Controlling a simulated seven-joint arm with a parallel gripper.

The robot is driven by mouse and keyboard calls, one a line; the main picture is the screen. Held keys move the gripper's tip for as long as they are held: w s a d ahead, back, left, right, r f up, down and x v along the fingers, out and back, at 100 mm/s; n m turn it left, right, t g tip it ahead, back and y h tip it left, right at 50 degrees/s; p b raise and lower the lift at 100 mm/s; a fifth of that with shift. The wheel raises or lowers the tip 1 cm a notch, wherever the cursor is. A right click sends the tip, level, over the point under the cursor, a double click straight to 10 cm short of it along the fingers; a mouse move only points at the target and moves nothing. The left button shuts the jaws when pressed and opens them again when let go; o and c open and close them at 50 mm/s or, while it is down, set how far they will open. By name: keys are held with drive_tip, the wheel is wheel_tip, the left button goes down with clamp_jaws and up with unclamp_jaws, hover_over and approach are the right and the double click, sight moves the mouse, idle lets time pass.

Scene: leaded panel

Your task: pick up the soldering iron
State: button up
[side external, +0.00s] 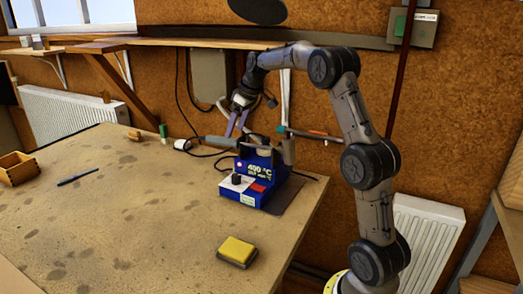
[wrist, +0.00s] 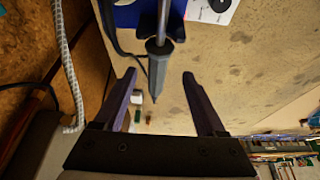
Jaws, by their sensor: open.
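The soldering iron (side external: 219,141) has a grey handle and sticks out to the left from the blue soldering station (side external: 256,172), which is marked 450 °C. In the wrist view the iron's handle (wrist: 157,68) runs between my two fingers, with its thin shaft leading up to the blue station at the top edge. My gripper (side external: 236,133) is open, with purple fingers pointing down over the handle. In the wrist view my gripper (wrist: 159,76) has a visible gap on both sides of the handle. I cannot tell the remaining height between fingers and iron.
A yellow sponge (side external: 238,250) sits in front of the station. A dark pen-like tool (side external: 77,177) and a wooden box (side external: 18,170) lie at the left. A small green item (side external: 163,131) stands near the back edge. A dark cable (wrist: 107,35) runs beside the iron. The table's middle is clear.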

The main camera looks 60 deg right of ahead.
sight(235, 139)
drive_tip(key=shift+s+x, duration=0.2)
drive_tip(key=shift+x, duration=1.25)
drive_tip(key=shift+s+x, duration=0.25)
drive_tip(key=shift+x, duration=1.25)
drive_tip(key=shift+d+f, duration=0.1)
drive_tip(key=shift+f, duration=0.05)
clamp_jaws()
